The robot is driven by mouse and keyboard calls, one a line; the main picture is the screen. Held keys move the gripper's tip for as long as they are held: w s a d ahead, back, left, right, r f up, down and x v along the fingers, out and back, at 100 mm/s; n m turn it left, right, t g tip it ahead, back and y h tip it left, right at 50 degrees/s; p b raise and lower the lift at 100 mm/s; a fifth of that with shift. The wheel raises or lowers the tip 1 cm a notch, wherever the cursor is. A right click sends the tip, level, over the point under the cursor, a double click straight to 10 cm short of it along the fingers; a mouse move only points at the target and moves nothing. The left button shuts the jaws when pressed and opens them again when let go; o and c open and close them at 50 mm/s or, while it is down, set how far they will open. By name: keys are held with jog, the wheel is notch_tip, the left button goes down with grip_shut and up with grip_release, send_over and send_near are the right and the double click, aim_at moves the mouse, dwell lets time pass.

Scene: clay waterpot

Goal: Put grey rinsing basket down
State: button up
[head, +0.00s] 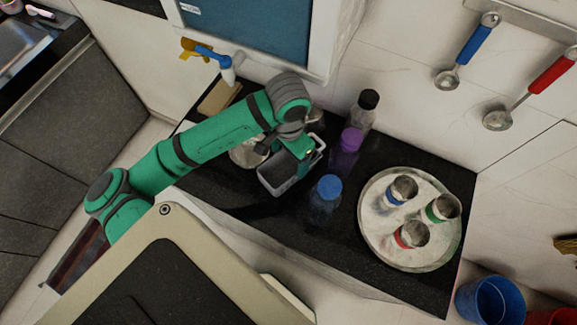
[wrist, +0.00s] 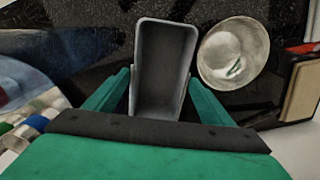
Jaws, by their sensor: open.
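The grey rinsing basket (head: 284,183) is a narrow open-topped box near the front edge of the black counter. It looks upright, and I cannot tell for certain whether its base touches the counter. It also shows in the wrist view (wrist: 165,60), where its inside looks empty. My gripper (head: 303,148) is at the basket's back end. In the wrist view my gripper (wrist: 158,78) has its green fingers spread, one on each side of the basket's near end. Contact between fingers and basket is unclear.
A pale bowl (wrist: 232,52) stands close beside the basket. A purple-capped bottle (head: 349,142), a blue-capped bottle (head: 327,190) and a black-capped bottle (head: 364,108) stand to its right. A round tray (head: 384,247) holds three cups. Bare counter (head: 232,200) shows along the front.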

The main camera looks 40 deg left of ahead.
aim_at(288, 170)
jog(key=shift+f, duration=1.6)
jog(key=c, duration=1)
jog(key=shift+r, duration=0.1)
jog(key=shift+c, duration=0.2)
